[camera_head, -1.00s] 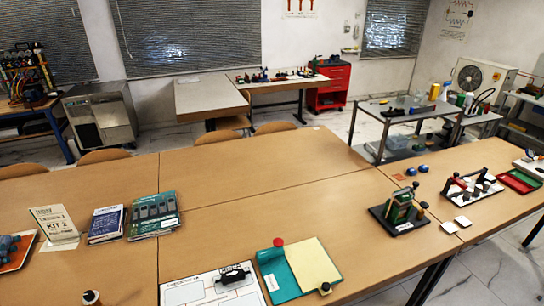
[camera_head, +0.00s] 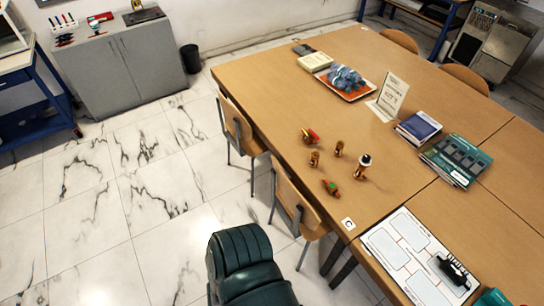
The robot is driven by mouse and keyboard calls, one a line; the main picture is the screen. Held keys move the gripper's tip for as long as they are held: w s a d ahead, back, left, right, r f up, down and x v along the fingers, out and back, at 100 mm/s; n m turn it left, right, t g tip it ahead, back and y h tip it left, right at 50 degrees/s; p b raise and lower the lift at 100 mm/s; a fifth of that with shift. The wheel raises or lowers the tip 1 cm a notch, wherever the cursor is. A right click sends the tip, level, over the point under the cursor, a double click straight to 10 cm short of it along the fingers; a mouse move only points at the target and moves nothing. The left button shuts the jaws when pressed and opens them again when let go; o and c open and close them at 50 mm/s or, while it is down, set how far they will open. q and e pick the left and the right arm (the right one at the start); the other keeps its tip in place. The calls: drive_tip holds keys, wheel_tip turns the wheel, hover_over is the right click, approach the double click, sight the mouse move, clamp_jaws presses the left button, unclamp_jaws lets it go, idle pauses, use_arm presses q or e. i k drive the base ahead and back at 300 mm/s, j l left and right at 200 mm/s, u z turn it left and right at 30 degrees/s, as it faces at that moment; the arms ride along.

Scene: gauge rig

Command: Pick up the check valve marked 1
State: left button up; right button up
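A loose group of small brass-coloured fittings lies on the wooden table (camera_head: 262,82), near its left edge. It includes a fitting with a red handle (camera_head: 310,136), two small plain brass fittings (camera_head: 314,158) (camera_head: 339,148), a taller fitting with a dark and white top (camera_head: 363,166), and a fitting with green and red parts (camera_head: 330,187). No number is readable on them, so I cannot tell which is the check valve marked 1. Neither of my grippers is in view.
Wooden chairs (camera_head: 237,122) (camera_head: 298,202) stand at the table's left side. A dark green padded object (camera_head: 240,262) rises at the bottom. Books (camera_head: 418,128), a tray with a blue object (camera_head: 345,82) and a white board (camera_head: 408,250) lie on the table. Open marble floor (camera_head: 120,210) is at left.

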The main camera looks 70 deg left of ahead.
sight(315, 155)
drive_tip(key=j+u, duration=0.1)
drive_tip(key=u, duration=1.65)
drive_tip(key=i+j, duration=0.15)
drive_tip(key=j, duration=0.25)
drive_tip(key=i+j+z, duration=0.15)
drive_tip(key=j, duration=0.65)
drive_tip(key=i+j+z, duration=0.15)
drive_tip(key=j, duration=0.25)
drive_tip(key=i+j, duration=0.1)
drive_tip(key=j, duration=0.3)
drive_tip(key=z, duration=0.05)
